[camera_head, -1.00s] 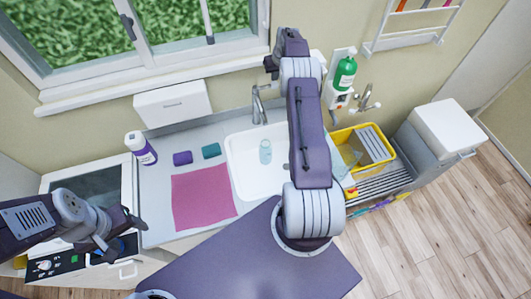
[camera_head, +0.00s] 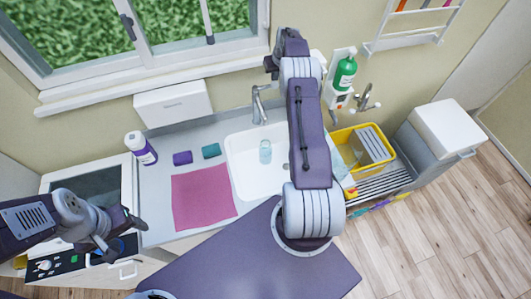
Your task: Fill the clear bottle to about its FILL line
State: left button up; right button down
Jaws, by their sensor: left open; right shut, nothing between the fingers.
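A clear, slightly teal bottle (camera_head: 265,152) stands in the white sink basin (camera_head: 243,172), just below the tap (camera_head: 258,103). I cannot make out its FILL line or any water level. My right arm reaches over the sink's right side, and its gripper (camera_head: 271,66) is at the wall behind the tap, small and partly hidden; it is shut and holds nothing. My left gripper (camera_head: 130,232) is open and empty at the counter's front left, well away from the bottle.
A pink cloth (camera_head: 202,196), purple (camera_head: 182,158) and teal (camera_head: 211,150) blocks, and a white-purple bottle (camera_head: 140,148) are on the counter left of the sink. A green bottle (camera_head: 345,72) hangs on the wall. A yellow bin (camera_head: 386,161) stands right.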

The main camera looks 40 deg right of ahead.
aim_at(274, 83)
jog(key=shift+f, duration=0.15)
jog(key=shift+f+b, duration=1.25)
jog(key=shift+f, duration=0.3)
notch_tip(274, 83, up, 9)
jog(key=p, duration=0.6)
